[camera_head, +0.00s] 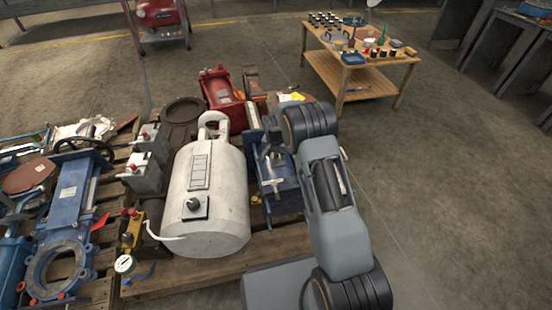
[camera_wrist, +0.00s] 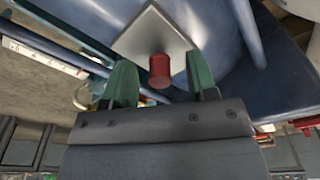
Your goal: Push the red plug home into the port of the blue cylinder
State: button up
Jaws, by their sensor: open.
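In the wrist view the red plug (camera_wrist: 159,70) is a short red stub standing out from a tilted pale grey square plate (camera_wrist: 153,35). The plate sits against the curved surface of the blue cylinder (camera_wrist: 225,50). My gripper (camera_wrist: 160,80) is open, with one green fingertip on each side of the plug. The plug lies between the fingertips, with a visible gap on both sides. How deep the plug sits in the port cannot be told. In the head view a blue body (camera_head: 281,190) shows beside my arm, which hides part of it and my gripper.
A large white cylinder (camera_head: 215,200) stands on the wooden pallet (camera_head: 190,282) left of my arm. A red machine (camera_head: 222,92) is behind it. A blue valve (camera_head: 75,215) lies at far left. A wooden table (camera_head: 350,75) stands at the back. The floor at right is clear.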

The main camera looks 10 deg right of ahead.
jog(key=shift+c, duration=0.2)
jog(key=c, duration=0.9)
jog(key=shift+c, duration=0.2)
jog(key=shift+r+p, duration=0.4)
jog(key=shift+r, duration=0.1)
jog(key=r, duration=0.1)
jog(key=r+p, duration=0.2)
jog(key=shift+s+a+r, duration=0.2)
jog(key=shift+s+r, duration=0.05)
jog(key=s+a+r+p, duration=0.2)
jog(key=s+a+r, duration=0.1)
jog(key=s+r, duration=0.1)
jog(key=s+a+r+p, duration=0.3)
jog(key=s+r, duration=0.1)
jog(key=s, duration=0.3)
jog(key=shift+s+a+r, duration=0.3)
